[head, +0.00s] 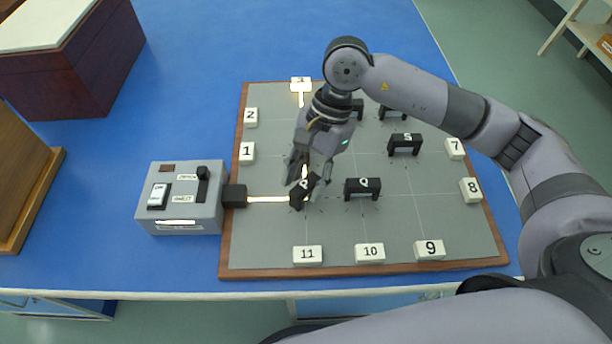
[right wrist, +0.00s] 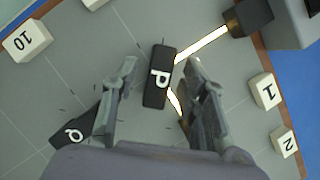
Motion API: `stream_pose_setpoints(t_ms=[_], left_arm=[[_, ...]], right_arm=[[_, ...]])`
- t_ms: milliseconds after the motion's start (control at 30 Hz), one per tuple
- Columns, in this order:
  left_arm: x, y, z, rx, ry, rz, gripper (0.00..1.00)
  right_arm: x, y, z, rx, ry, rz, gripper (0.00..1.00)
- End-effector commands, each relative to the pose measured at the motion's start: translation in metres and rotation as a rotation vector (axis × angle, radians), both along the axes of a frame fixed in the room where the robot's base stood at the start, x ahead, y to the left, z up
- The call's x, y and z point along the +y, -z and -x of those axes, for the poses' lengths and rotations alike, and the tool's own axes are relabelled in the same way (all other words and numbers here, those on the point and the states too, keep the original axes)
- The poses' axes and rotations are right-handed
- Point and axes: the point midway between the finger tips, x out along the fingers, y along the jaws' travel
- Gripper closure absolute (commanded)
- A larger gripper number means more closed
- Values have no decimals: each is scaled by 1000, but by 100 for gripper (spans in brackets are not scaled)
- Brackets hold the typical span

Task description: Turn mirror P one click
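Mirror P (head: 297,199) is a small black block with a white P on top, at the left of the grey board. My right gripper (head: 305,183) is over it and partly hides it in the head view. In the right wrist view, mirror P (right wrist: 157,88) lies between the two open fingers of my right gripper (right wrist: 161,65), with a gap on each side. I cannot tell how far the fingertips reach down beside it. A bright beam (head: 267,199) runs from the black emitter to mirror P and leaves it toward the far edge. My left gripper is out of view.
Mirror Q (head: 362,187) stands just right of P, and mirror S (head: 404,144) farther back. White numbered blocks, such as 11 (head: 307,255) and 1 (head: 247,153), line the board (head: 335,225). A grey control box (head: 186,213) stands left of it.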

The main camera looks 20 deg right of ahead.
Motion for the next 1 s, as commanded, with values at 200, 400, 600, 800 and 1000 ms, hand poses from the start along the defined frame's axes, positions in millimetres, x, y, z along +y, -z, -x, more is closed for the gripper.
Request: stream_pose_setpoints(t_ms=[200, 400, 600, 800, 1000], left_arm=[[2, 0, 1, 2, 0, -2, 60], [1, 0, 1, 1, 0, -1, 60], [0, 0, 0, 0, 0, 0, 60], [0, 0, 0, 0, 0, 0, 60], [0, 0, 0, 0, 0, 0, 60]], right_arm=[[-1, -3, -1, -1, 0, 0, 60], [-11, -31, -7, -4, 2, 0, 60], [-26, -72, -15, -4, 2, 0, 60], [-37, -101, -21, -2, 2, 0, 60], [-40, -111, -22, 1, 0, 0, 60]])
